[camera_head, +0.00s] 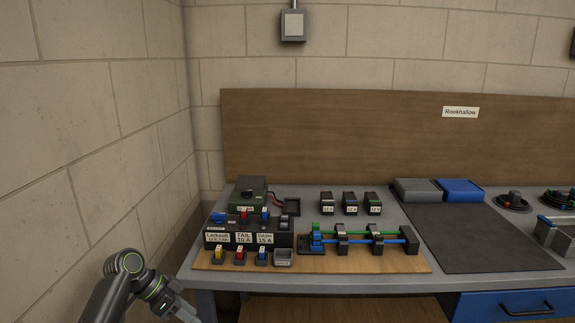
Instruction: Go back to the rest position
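My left arm (140,285) comes in at the lower left, in front of the bench's left end. My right arm and gripper are not in view. On the bench (345,280), a wooden board (400,263) carries a black fuse block (250,229) with labels reading TAIL 10 A and 15 A. Several small coloured fuses stand in front of the block. A rack with a green rod (370,232) and a blue rod (385,241) lies to its right.
A dark green box (250,192) stands behind the fuse block. Three small labelled blocks (348,203) stand at the back. A dark mat (485,240) lies clear at right, with grey (417,190) and blue (461,190) boxes behind it. A brick wall (90,130) closes the left side.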

